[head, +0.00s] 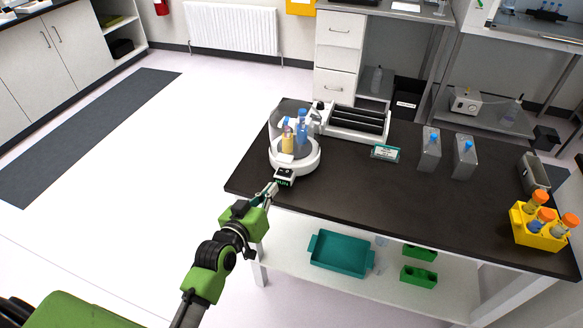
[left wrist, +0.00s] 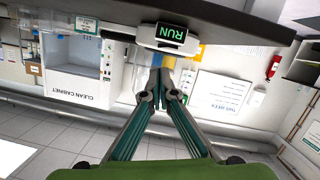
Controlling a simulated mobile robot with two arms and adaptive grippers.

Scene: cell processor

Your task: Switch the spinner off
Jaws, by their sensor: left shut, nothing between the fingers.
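The spinner (head: 307,165) is a white round base with a clear guard, standing at the near left corner of the dark-topped bench (head: 340,190). Tubes with blue caps (head: 302,132) stand inside it. A small control box (head: 285,173) juts from its front. In the left wrist view its green display (left wrist: 171,34) reads RUN, upside down. My left gripper (head: 272,189) is shut and empty, just in front and left of the control box; its closed tips (left wrist: 161,72) also show in the left wrist view. Contact cannot be told. My right gripper is out of view.
A roller device (head: 357,122) stands behind the spinner. A small green-white box (head: 385,152), two grey holders (head: 429,152) and a yellow tube rack (head: 540,232) are further right. A teal tray (head: 341,254) lies on the lower shelf. The floor left of the bench is clear.

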